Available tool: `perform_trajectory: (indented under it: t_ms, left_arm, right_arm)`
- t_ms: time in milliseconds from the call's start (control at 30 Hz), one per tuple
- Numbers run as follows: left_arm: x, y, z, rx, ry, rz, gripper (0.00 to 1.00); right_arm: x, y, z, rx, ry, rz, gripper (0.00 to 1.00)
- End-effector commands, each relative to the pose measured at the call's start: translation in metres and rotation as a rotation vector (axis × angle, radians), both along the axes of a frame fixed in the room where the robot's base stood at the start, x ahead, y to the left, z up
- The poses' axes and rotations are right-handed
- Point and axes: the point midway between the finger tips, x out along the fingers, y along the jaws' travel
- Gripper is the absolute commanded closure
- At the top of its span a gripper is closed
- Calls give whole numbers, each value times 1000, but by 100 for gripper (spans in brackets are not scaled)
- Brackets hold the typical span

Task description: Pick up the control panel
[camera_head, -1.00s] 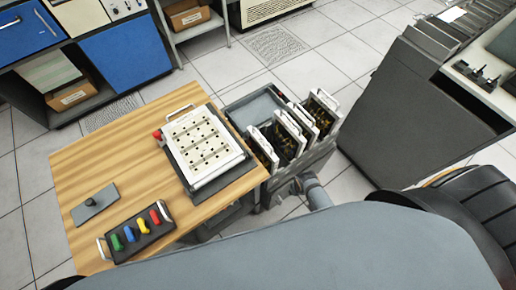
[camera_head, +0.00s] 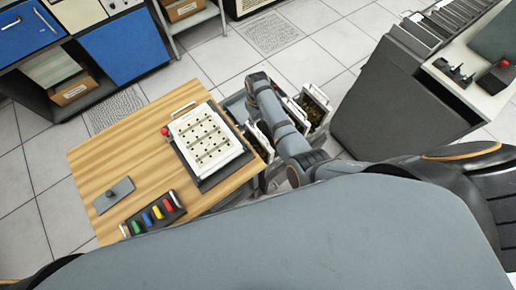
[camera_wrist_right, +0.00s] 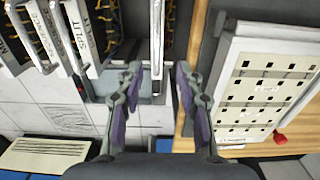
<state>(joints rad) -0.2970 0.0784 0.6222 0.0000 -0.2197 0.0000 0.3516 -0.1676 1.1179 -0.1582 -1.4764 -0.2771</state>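Several upright panels with white edges, handles and yellow wiring stand in a grey cart; one shows right of my arm (camera_head: 314,105), and a labelled one shows in the right wrist view (camera_wrist_right: 92,35). A flat white panel with rows of black holes (camera_head: 208,138) lies in a dark frame on the wooden table; it also shows in the right wrist view (camera_wrist_right: 262,85). My right gripper (camera_wrist_right: 160,85) is open, pointing into the cart. A narrow white panel edge with a handle (camera_wrist_right: 157,45) lies in line between its fingers; contact cannot be told. My left gripper is out of view.
The wooden table (camera_head: 110,160) also holds a grey plate with a knob (camera_head: 113,195) and a block with coloured handles (camera_head: 153,214). A dark machine (camera_head: 405,100) stands right of the cart. Tiled floor is open behind.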

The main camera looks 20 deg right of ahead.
Motion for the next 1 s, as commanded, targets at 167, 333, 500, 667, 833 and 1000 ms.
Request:
perform_trajectory:
  t_ms: [167, 333, 500, 667, 833, 1000]
  left_arm:
    - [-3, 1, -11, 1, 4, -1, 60]
    - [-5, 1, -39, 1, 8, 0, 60]
    - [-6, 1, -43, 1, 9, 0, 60]
    - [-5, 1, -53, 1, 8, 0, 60]
    - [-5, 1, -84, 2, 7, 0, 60]
    - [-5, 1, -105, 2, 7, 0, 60]
  right_arm:
    - [-1, -1, -20, -1, 2, -1, 63]
    - [-1, -1, -53, 0, -1, -2, 63]
    - [-1, -1, -56, 1, -2, -2, 63]
    - [-2, -3, -65, 0, -1, -2, 63]
    - [-4, -7, -92, 0, 0, -3, 63]
    - [-4, -7, -110, 1, -2, -2, 63]
